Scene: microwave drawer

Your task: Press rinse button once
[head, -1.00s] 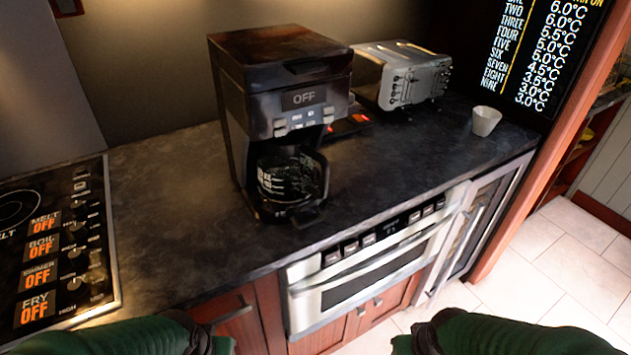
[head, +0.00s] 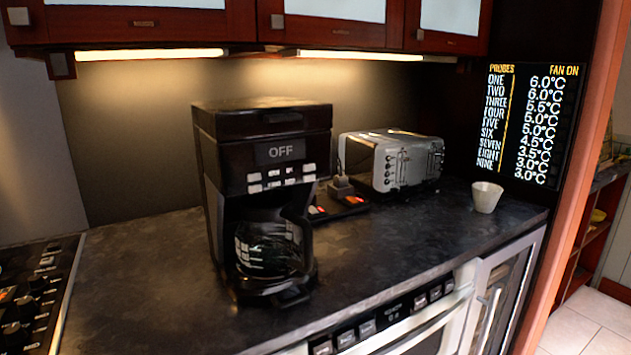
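A black coffee machine (head: 262,128) stands upright on the dark counter, left of centre in the head view. Its small display (head: 280,151) reads OFF. Below the display are several small pale buttons (head: 283,178) in two columns; their labels are too small to read, so I cannot tell which is rinse. A glass carafe (head: 268,245) sits in the machine under the buttons. Neither of my grippers is in view.
A silver toaster (head: 393,160) and a white cup (head: 486,197) stand to the right on the counter (head: 140,260). Red upper cabinets (head: 130,22) hang above the machine. A hob (head: 35,290) is at the left, and an oven (head: 425,325) is below the counter's front edge.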

